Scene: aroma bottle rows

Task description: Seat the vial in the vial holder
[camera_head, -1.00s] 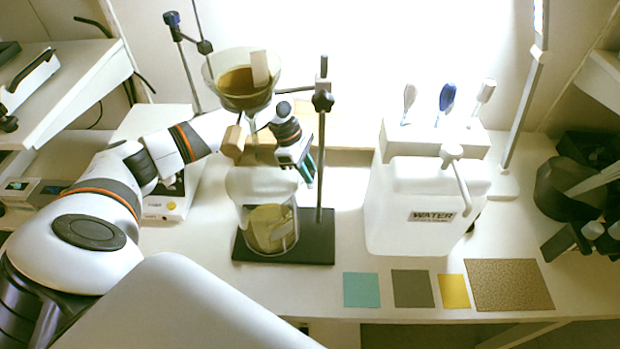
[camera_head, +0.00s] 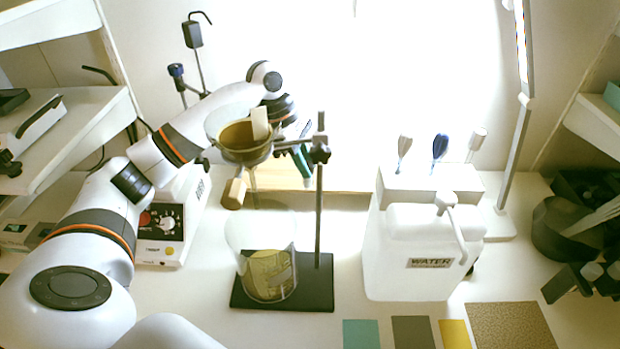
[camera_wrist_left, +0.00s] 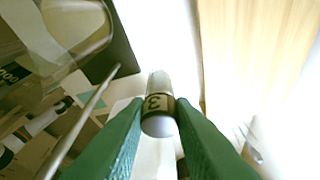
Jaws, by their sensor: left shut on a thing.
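My left gripper (camera_head: 303,165) shows its teal fingers behind the ring stand, with its wrist partly hidden by the funnel. In the left wrist view, the green fingers (camera_wrist_left: 157,128) are shut on the vial (camera_wrist_left: 158,88), a small clear vial with a pale end and a brown band marked 3. The vial cannot be made out in the head view. A pale wooden block (camera_head: 345,181) lies at the back of the table and shows at the right in the wrist view (camera_wrist_left: 245,50). I cannot tell whether it is the vial holder. My right gripper is not in view.
A ring stand (camera_head: 319,215) holds a funnel (camera_head: 246,139) with brown contents above a glass beaker (camera_head: 268,274). A white water container (camera_head: 422,262) stands to the right. A hotplate-like device (camera_head: 172,222) is at the left. Flat coloured squares (camera_head: 411,333) lie in front.

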